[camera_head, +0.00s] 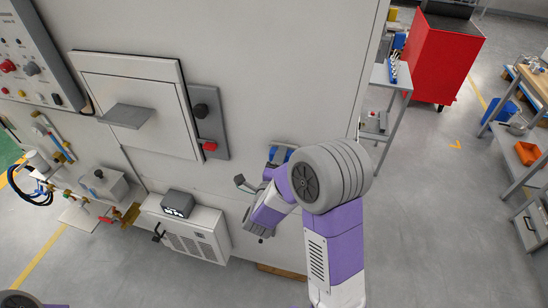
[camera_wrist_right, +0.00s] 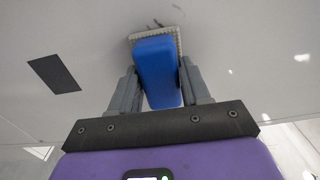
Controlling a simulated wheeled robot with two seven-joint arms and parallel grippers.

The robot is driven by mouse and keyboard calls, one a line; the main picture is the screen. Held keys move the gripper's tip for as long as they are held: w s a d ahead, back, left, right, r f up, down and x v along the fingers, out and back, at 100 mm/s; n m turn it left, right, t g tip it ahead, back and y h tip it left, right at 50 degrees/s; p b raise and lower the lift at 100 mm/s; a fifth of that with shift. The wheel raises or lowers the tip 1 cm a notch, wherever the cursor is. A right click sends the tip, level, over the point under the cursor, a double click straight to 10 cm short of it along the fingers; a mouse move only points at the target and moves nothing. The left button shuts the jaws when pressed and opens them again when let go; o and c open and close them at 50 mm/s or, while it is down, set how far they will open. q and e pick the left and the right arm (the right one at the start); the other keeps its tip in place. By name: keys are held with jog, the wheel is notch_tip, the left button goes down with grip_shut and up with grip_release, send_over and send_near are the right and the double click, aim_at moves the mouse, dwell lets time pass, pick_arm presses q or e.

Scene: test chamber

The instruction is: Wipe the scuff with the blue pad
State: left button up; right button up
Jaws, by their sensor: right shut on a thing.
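The blue pad (camera_wrist_right: 156,62) is a blue block with a pale backing, held between the fingers of my right gripper (camera_wrist_right: 160,88). The backing faces the pale cabinet wall (camera_wrist_right: 90,40) and looks at or very close to it; contact is hard to tell. Small thin dark marks (camera_wrist_right: 158,23), possibly the scuff, show on the wall just past the pad's far edge. The pad may hide more. In the head view the blue pad (camera_head: 280,153) shows at the cabinet wall beyond my right gripper (camera_head: 271,170), partly covered by my arm. My left gripper is not in view.
On the cabinet are a hatch with a grey handle (camera_head: 126,116), a switch box with a red button (camera_head: 209,146) and a vented unit (camera_head: 183,232). A dark rectangle (camera_wrist_right: 54,73) is on the wall left of the pad. A red tool cabinet (camera_head: 440,55) stands at back right.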

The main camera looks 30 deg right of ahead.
jog(key=shift+s+d+p, duration=0.5)
jog(key=shift+s+d, duration=1.15)
jog(key=shift+s, duration=0.2)
jog(key=shift+w+a+p, duration=1)
jog(key=shift+w+a, duration=0.85)
jog(key=shift+w, duration=0.25)
jog(key=shift+w+a+p, duration=0.95)
jog(key=shift+w+a, duration=0.9)
jog(key=shift+w, duration=0.25)
jog(key=shift+d+r+p, duration=0.1)
jog(key=shift+r+p, duration=0.85)
jog(key=shift+p, duration=0.05)
jog(key=s+d+p, duration=0.2)
jog(key=s+d, duration=0.2)
jog(key=s, duration=0.1)
jog(key=shift+s+d, duration=0.35)
jog(key=shift+s, duration=0.05)
